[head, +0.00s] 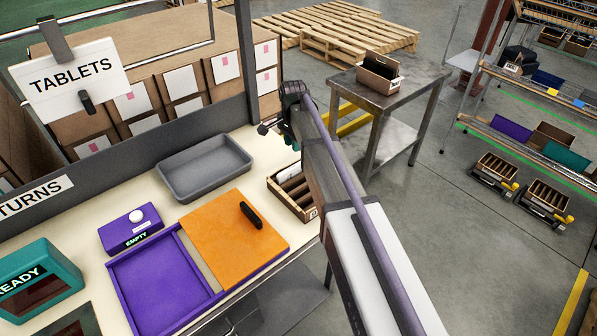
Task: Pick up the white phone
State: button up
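I cannot make out a white phone in the head view. A slotted wooden crate (308,213) stands at the worktable's right edge, partly hidden by my arm. My gripper (267,128) is at the far end of my arm, above the crate and apart from the board. Its fingers are too small and dark to tell whether they are open.
An empty grey tray (205,190), a purple tray (160,285) and a purple button box (130,228) lie on the worktable (85,265). A metal table (430,72) stands beyond my arm. Shelving and crates are at the right; open floor (470,240) lies between.

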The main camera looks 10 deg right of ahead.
aim_at(295, 165)
notch_tip(295, 165, down, 6)
jog(key=b, duration=0.5)
jog(key=shift+w+d, duration=0.1)
jog(key=shift+d, duration=0.05)
jog(key=shift+r, duration=0.15)
notch_tip(295, 165, down, 5)
jog(key=b, duration=0.5)
jog(key=shift+f, duration=0.2)
jog(key=shift+r, duration=0.25)
jog(key=shift+c, duration=0.2)
grip_shut()
